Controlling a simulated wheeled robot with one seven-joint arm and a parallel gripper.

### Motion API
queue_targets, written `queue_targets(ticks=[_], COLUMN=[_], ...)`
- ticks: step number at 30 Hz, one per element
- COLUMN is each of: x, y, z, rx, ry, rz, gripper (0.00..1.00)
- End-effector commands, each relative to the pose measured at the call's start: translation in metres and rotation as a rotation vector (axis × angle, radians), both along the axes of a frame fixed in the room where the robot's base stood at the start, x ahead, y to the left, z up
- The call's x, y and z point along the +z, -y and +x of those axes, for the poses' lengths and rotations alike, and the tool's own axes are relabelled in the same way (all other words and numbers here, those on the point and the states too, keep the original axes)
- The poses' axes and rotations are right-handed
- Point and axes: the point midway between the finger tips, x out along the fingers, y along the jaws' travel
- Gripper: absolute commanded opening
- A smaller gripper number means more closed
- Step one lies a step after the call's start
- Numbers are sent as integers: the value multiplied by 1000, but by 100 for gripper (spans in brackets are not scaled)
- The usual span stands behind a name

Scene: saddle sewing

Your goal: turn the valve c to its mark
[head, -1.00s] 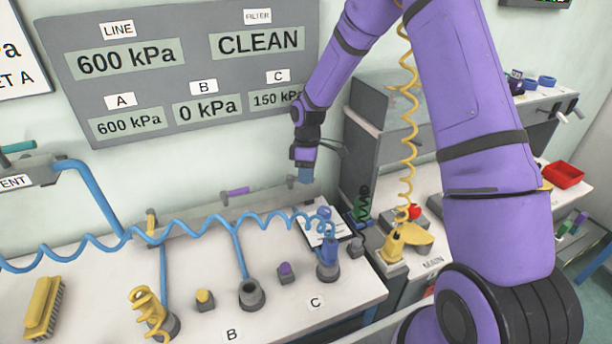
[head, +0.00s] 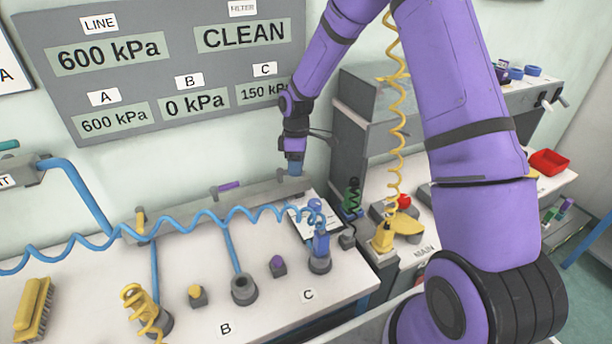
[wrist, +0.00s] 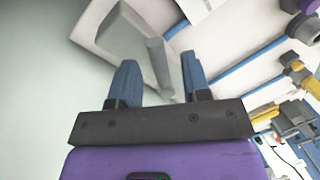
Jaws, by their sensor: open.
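The valve c appears to be the grey handle (wrist: 157,66) at the right end of the long grey manifold bar (head: 190,217) at the wall. In the head view it is mostly hidden by my gripper (head: 292,166). In the wrist view my gripper (wrist: 159,62) is open, with its blue fingers apart and the grey handle lying between them, with gaps at both sides. I cannot tell whether the fingertips reach its full depth. The mark is not visible. The wall panel (head: 160,128) reads 150 kPa under C.
A yellow handle (head: 140,222) and a purple handle (head: 229,186) sit along the same bar. A clipboard (head: 303,226) lies below my gripper. A yellow brush (head: 34,308) lies at left.

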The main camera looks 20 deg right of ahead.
Motion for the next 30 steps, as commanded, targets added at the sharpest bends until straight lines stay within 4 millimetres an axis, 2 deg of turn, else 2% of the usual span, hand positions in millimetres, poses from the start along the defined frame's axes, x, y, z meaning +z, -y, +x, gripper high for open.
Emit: queue_targets(ticks=[5,21,24,30], x=[29,40,41,43], y=[1,-6,-7,-8], z=[1,-113,-131,-154], rx=[0,0,0,0], ry=[4,0,0,1], rz=[-1,-1,-1,0], gripper=[43,43,43,43])
